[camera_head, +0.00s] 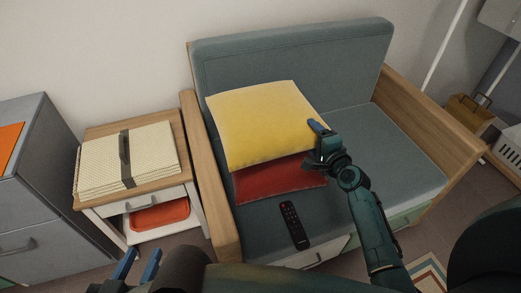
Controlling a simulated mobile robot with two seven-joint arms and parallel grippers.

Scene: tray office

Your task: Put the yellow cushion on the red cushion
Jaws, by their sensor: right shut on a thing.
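The yellow cushion (262,120) is at the left side of the grey sofa seat, tilted, and overlaps the red cushion (280,180) from above. The front part of the red cushion shows on the seat; the rest is hidden under the yellow one. I cannot tell whether the two touch. My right gripper (318,130) is shut on the right front corner of the yellow cushion. My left gripper (138,266) is open and empty at the lower left, in front of the side table and away from both cushions.
The grey sofa (400,145) has wooden armrests and free seat room on the right. A black remote (294,224) lies at the seat's front. A side table (165,185) holds folded cream fabric (155,155), with an orange tray (160,215) below. A grey cabinet (35,190) stands left.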

